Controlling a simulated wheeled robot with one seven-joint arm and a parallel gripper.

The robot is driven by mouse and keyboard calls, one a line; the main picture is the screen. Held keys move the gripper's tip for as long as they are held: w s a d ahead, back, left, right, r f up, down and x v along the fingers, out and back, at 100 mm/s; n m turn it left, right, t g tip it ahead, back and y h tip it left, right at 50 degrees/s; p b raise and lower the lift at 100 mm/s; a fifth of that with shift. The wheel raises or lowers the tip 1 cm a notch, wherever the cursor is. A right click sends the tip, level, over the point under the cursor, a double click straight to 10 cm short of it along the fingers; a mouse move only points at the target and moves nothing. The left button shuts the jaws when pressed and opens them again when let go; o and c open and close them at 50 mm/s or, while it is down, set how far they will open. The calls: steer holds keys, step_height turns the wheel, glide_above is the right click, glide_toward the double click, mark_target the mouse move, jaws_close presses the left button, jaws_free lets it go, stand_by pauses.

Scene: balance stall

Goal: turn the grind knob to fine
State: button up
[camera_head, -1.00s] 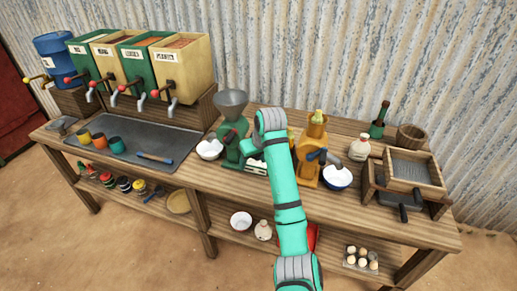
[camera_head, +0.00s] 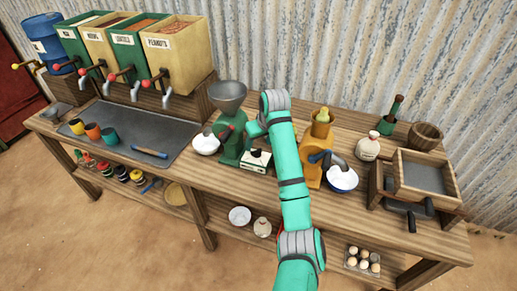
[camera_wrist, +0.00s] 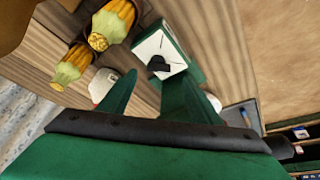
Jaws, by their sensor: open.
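The green grinder (camera_head: 232,135) stands on the bench with a grey hopper on top. On its side is a box with a white dial face (camera_head: 257,158). In the wrist view the white dial face (camera_wrist: 151,51) carries a small black grind knob (camera_wrist: 158,66) at its middle, with a few dark marks too small to read. My gripper (camera_wrist: 150,78) is open, its green fingers pointing toward the dial. The knob appears just beyond the fingertips, apparently untouched. In the head view my arm hides most of the gripper.
A yellow mill (camera_head: 314,160) with corn in its top stands right of my arm. White bowls (camera_head: 206,143) sit by the machines. A lidded jar (camera_head: 367,147) and a wooden sieve box (camera_head: 423,175) are further right. A metal tray (camera_head: 130,130) lies left.

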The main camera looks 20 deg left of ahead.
mark_target(257, 150)
steer(key=shift+x, duration=3.15)
steer(key=c, duration=1)
